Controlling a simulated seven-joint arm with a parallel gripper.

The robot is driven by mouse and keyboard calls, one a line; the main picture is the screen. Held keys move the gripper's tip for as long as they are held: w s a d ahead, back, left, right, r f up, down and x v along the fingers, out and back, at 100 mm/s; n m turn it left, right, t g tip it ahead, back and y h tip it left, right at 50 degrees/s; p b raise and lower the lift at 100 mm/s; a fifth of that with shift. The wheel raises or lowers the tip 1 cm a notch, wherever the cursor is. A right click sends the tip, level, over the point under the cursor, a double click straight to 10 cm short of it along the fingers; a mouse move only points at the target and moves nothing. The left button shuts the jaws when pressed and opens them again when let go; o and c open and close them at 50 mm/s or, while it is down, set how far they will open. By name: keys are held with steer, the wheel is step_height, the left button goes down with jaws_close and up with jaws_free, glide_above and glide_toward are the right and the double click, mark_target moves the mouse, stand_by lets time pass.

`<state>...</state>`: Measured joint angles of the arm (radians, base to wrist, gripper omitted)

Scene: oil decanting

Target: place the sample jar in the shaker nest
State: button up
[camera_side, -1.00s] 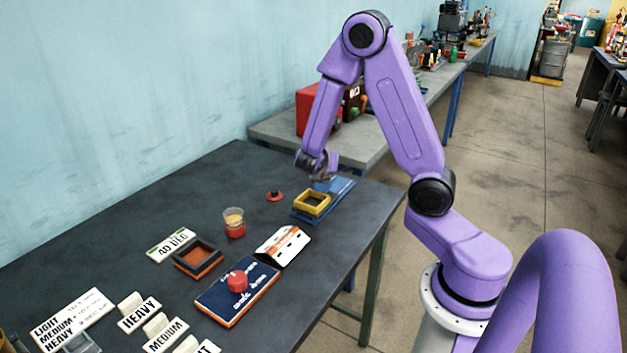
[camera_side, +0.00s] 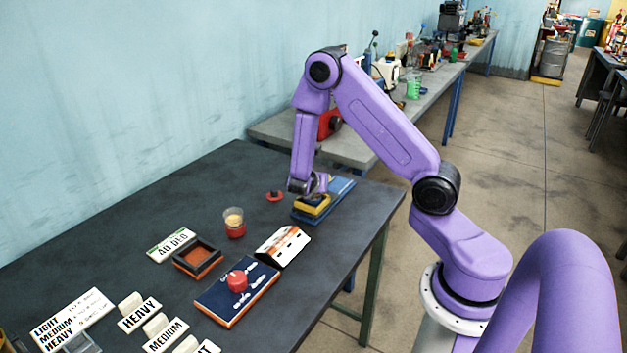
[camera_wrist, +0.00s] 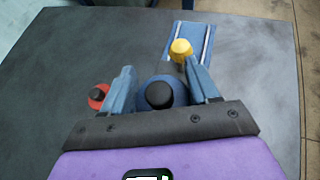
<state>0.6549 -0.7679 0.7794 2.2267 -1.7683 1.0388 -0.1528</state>
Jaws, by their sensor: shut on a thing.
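My gripper (camera_side: 307,188) is low over the yellow square frame (camera_side: 312,207) on a blue base (camera_side: 340,188), which I take as the shaker nest. In the wrist view its two fingers (camera_wrist: 162,82) are shut on a round blue body with a black top, the sample jar (camera_wrist: 158,96). The jar is hidden behind the gripper in the side view. I cannot tell whether it rests inside the frame. The blue base also shows in the wrist view (camera_wrist: 207,32), with a yellow knob (camera_wrist: 181,48) on it.
A red-and-black round piece (camera_side: 275,196) lies left of the nest. The table's right edge is close.

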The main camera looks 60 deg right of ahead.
steer(key=shift+f, duration=0.15)
steer(key=o, duration=1.2)
steer(key=shift+a+r, duration=0.1)
steer(key=shift+r, duration=0.15)
steer(key=v, duration=1.1)
steer(key=s+a+r+m+g+y, duration=0.1)
steer(key=s+a+r+m+y, duration=0.1)
steer(key=s, duration=0.6)
steer(key=s+a+r+m+g+y, duration=0.2)
steer(key=s+a+m+y, duration=0.2)
steer(key=s+a, duration=0.5)
steer(key=s+a+r+m+g+y, duration=0.1)
steer(key=s+a+r+m+y, duration=0.1)
steer(key=s+a+y, duration=0.3)
steer(key=shift+s+a+r+m+y, duration=0.1)
steer(key=shift+s+a+m+y, duration=0.15)
steer(key=shift+s, duration=0.35)
steer(key=shift+s+a+r+m, duration=0.15)
steer(key=shift+s+m, duration=0.2)
steer(key=shift+s, duration=0.3)
steer(key=shift+s+a+r+m+y, duration=0.1)
steer(key=shift+s+a+m+y, duration=0.15)
steer(key=shift+s, duration=0.35)
steer(key=shift+d, duration=0.1)
